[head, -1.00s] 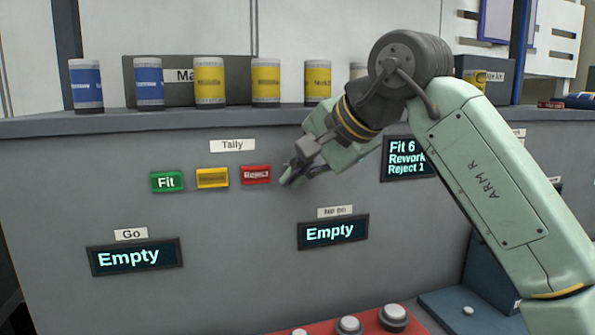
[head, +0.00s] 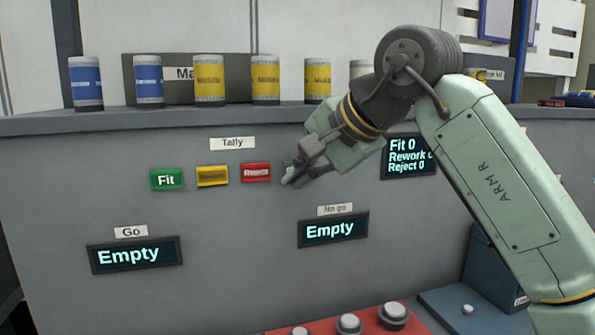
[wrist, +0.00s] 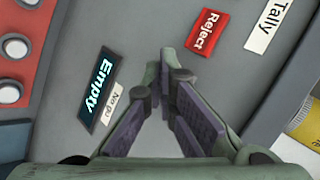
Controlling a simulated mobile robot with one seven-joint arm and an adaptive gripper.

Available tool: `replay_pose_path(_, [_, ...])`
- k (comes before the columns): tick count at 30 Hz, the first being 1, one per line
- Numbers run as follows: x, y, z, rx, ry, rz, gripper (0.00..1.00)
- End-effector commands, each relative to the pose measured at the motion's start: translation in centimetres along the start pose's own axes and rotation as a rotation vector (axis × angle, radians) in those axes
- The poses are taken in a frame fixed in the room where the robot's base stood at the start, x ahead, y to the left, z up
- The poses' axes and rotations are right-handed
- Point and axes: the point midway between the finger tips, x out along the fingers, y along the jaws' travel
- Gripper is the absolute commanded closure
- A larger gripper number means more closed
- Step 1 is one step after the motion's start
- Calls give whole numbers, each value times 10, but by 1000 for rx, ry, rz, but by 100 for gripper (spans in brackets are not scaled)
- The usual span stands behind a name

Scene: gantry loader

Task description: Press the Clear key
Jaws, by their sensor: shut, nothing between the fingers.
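No key marked Clear is visible in either view. My gripper (head: 288,179) is shut and empty, its tips at or close to the grey panel just right of the red Reject key (head: 256,172). The tips and hand cover that spot. The green Fit key (head: 167,180) and a yellow key (head: 212,176) sit farther left in the row under the Tally label (head: 232,143). The counter display (head: 406,158), partly behind my arm, reads Fit 0, Rework 0, Reject 0. In the wrist view my gripper's fingers (wrist: 163,76) meet beside the Reject key (wrist: 207,31).
Two displays reading Empty, Go (head: 134,256) and No go (head: 333,230), sit below. Blue and yellow cans (head: 209,80) line the ledge above the panel. A red box with grey buttons (head: 349,323) stands at the bottom.

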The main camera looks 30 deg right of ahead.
Motion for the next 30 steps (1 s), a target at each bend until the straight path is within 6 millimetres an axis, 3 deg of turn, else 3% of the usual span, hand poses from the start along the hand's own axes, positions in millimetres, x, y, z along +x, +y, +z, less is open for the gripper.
replay_pose_path(11, [-2, 2, 2, 0, 0, 0, 100])
replay_pose_path(30, [-35, 26, 26, 1, 0, 0, 100])
